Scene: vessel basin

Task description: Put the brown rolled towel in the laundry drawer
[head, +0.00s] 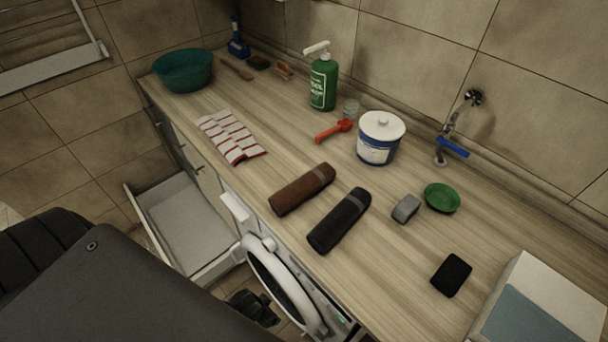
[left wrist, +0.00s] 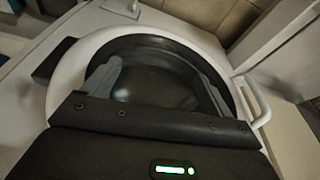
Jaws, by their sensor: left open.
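The brown rolled towel (head: 302,189) lies on the wooden counter near its front edge, left of a black rolled towel (head: 340,220). An open white drawer (head: 187,222) is pulled out below the counter at the left; its visible inside looks empty. My left gripper (head: 252,307) is low in front of the washing machine, below the counter and apart from the towel. In the left wrist view my left gripper (left wrist: 163,88) is open and empty, facing the round machine door. My right gripper is not in view.
The washing machine door (head: 285,285) stands ajar right of the drawer. A striped cloth (head: 231,136), a white tub (head: 380,138), a green bottle (head: 323,82), a grey block (head: 406,209) and a green dish (head: 442,198) stand on the counter.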

